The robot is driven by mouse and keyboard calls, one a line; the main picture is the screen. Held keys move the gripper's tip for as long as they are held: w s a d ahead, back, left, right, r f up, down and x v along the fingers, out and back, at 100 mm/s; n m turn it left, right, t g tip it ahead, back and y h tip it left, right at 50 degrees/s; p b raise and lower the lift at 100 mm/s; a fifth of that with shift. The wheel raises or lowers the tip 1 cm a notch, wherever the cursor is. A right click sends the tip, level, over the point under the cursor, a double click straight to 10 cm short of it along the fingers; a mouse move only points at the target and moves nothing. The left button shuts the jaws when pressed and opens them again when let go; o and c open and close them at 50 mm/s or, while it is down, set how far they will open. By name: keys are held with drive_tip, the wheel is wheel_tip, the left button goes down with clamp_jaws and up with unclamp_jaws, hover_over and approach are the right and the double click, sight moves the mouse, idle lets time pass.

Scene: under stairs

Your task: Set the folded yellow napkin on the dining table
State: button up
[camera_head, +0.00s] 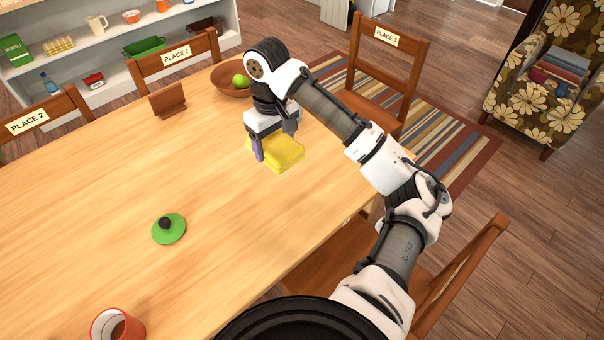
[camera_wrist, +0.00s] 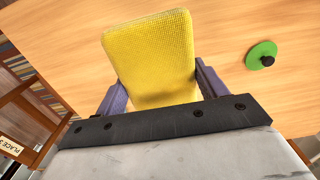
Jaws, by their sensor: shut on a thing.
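The folded yellow napkin (camera_head: 277,154) is in my gripper (camera_head: 273,143), over the right part of the wooden dining table (camera_head: 110,215). In the wrist view the napkin (camera_wrist: 150,58) lies between my two purple-grey fingers (camera_wrist: 160,92), which press on its sides. The head view does not clearly show whether the napkin touches the tabletop or hangs just above it. My arm covers part of the table's right edge.
A brown bowl (camera_head: 229,86) with a green apple (camera_head: 240,80) stands behind my gripper. A small wooden stand (camera_head: 167,100) is at the back. Chairs surround the table. The table's middle is clear.

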hover_over(280, 201)
wheel_tip(280, 201, down, 15)
drive_tip(key=shift+f+b, duration=0.15)
drive_tip(key=shift+b, duration=0.2)
drive_tip(key=shift+f+b, duration=0.45)
drive_tip(key=shift+f, duration=1.8)
drive_tip(key=shift+f, duration=0.2)
drive_tip(key=o, duration=1.4)
wheel_tip(280, 201, up, 12)
drive_tip(key=shift+r+p, duration=0.2)
drive_tip(key=shift+p, duration=0.8)
